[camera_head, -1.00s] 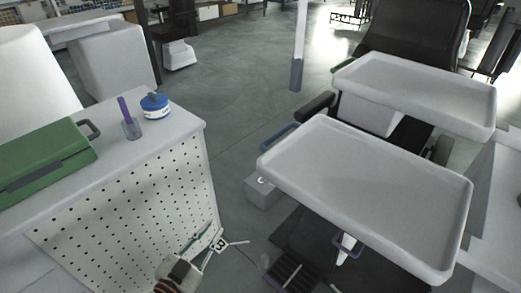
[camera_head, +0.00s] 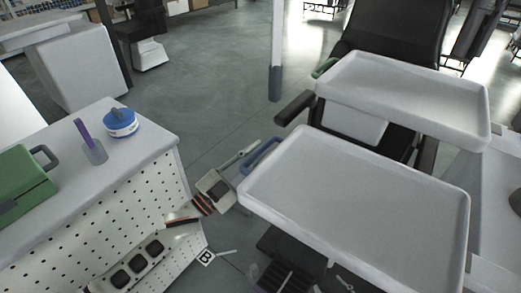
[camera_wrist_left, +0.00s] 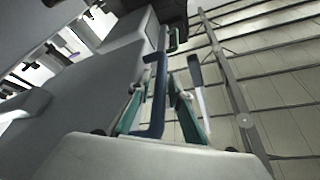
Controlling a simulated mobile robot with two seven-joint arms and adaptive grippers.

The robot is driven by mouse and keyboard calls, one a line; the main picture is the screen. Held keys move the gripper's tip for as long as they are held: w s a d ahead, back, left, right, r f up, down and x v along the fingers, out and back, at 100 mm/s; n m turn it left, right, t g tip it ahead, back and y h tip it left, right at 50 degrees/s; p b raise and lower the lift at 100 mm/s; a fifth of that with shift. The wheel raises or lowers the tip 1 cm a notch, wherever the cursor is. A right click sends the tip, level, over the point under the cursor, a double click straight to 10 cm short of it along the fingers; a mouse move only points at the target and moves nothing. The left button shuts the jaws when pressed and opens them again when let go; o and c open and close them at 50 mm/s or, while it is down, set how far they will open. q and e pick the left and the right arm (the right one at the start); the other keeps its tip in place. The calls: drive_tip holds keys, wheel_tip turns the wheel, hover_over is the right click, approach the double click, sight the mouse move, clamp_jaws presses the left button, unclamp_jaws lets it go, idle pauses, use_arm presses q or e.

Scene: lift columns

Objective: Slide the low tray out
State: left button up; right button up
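The low tray (camera_head: 350,205) is the nearer white tray, with a blue handle (camera_head: 262,156) at its left corner. My left gripper (camera_head: 252,150) is at this handle, its arm coming in from the lower left. In the left wrist view the blue handle (camera_wrist_left: 154,95) stands between the two spread teal fingers (camera_wrist_left: 165,100). A gap shows between the handle and the right finger, so the gripper looks open. Contact with the left finger cannot be told. The higher white tray (camera_head: 400,95), with a green handle (camera_head: 324,67), is behind. I cannot make out my right gripper.
A perforated white cabinet (camera_head: 100,215) stands at the left. On it are a green case (camera_head: 22,185), a cup (camera_head: 94,152) with a purple stick, and a blue-and-white round container (camera_head: 120,122). A post (camera_head: 276,60) stands behind the low tray. Open floor (camera_head: 200,90) lies between cabinet and trays.

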use_arm(q)
drive_tip(key=shift+w+d+r, duration=0.2)
drive_tip(key=shift+w+d, duration=0.2)
drive_tip(key=shift+d, duration=0.05)
clamp_jaws()
drive_tip(key=w+a+b, duration=0.2)
drive_tip(key=w+a, duration=0.6)
drive_tip(key=a, duration=0.3)
drive_tip(key=shift+w+a, duration=0.25)
drive_tip(key=shift+a, duration=0.15)
